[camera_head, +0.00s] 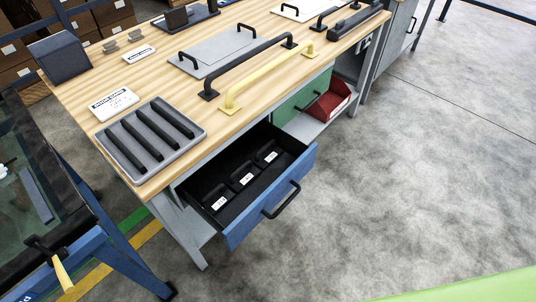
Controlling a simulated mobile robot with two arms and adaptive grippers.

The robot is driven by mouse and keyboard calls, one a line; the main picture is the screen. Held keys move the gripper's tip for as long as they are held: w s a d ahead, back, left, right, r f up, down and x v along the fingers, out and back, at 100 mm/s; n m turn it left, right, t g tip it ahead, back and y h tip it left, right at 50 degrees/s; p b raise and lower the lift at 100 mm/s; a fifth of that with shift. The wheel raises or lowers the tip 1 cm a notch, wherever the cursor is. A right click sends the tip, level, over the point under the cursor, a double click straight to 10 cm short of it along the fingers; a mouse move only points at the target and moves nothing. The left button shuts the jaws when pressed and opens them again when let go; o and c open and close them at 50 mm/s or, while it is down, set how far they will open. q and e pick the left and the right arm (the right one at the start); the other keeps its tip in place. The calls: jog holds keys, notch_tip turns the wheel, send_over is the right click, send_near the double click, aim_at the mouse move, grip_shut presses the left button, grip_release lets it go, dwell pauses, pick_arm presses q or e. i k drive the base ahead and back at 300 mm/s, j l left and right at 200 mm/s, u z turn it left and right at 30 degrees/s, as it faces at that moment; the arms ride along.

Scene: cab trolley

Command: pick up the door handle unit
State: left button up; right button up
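Neither of my grippers shows in the head view. I cannot tell for sure which thing is the door handle unit. Several dark units with white labels (246,180) lie in a row in the open blue-fronted drawer (270,209). On the wooden bench top lie a long black bar handle (247,66) and, beside it, a yellow bar handle (265,76). A grey tray (189,118) near the bench's front left corner holds several black bars (150,132).
The wooden bench (222,103) also carries a grey plate with two black handles (217,50) and white cards (114,103). A red bin (334,100) sits on the shelf below. A blue-framed trolley (95,250) stands at the left. The concrete floor (400,190) at right is clear.

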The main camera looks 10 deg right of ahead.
aim_at(264, 156)
jog(key=i+l+u, duration=0.55)
jog(key=u, duration=0.2)
